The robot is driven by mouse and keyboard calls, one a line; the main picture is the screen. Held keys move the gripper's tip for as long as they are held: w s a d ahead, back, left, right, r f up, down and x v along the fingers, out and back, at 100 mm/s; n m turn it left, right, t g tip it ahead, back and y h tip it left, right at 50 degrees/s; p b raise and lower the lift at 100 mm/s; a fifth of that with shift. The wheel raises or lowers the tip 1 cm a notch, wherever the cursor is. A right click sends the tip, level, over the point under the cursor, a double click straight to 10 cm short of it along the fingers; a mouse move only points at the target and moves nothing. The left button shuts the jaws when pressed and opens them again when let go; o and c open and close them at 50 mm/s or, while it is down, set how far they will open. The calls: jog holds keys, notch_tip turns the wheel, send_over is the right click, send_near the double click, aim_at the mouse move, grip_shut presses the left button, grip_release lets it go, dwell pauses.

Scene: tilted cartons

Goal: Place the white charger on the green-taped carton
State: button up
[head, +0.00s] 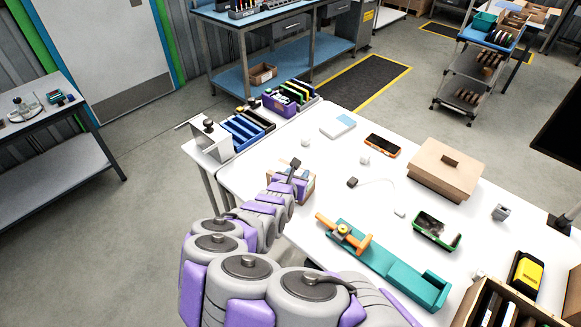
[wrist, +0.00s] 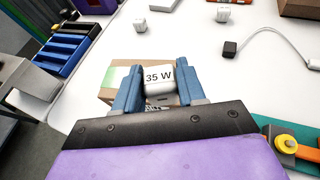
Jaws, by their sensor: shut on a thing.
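My gripper (wrist: 159,70) is shut on a white charger (wrist: 158,78) marked "35 W", held between its two blue fingers. Directly below and behind it is a small brown carton (wrist: 126,68) with green tape on its left part. The charger overlaps the carton's top in the wrist view; I cannot tell whether they touch. In the head view my gripper (head: 291,171) is over the carton (head: 307,188) near the table's left edge, and my arm hides much of the carton. The held charger is not clear there.
Two other white chargers (head: 305,142) (head: 364,159) and a black charger (head: 352,182) with a cable lie on the white table. A larger brown box (head: 447,170) stands at right. A blue-slotted rack (head: 245,130) is behind left. A teal tray (head: 385,264) lies in front.

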jog(key=w+a, duration=0.2)
jog(key=w, duration=0.1)
jog(key=w+a, duration=0.1)
jog(key=w, duration=0.1)
jog(key=shift+w+f, duration=0.15)
jog(key=shift+f, duration=0.25)
jog(key=shift+w, duration=0.3)
jog(key=shift+w+d+r, duration=0.15)
jog(key=shift+w+d, duration=0.1)
jog(key=shift+w, duration=0.15)
notch_tip(320, 180, down, 4)
jog(key=shift+a+r+b, duration=0.1)
jog(key=shift+a+b, duration=0.05)
jog(key=shift+b, duration=0.45)
jog(key=shift+a+r, duration=0.1)
jog(key=o, duration=1.1)
jog(key=shift+c, duration=0.2)
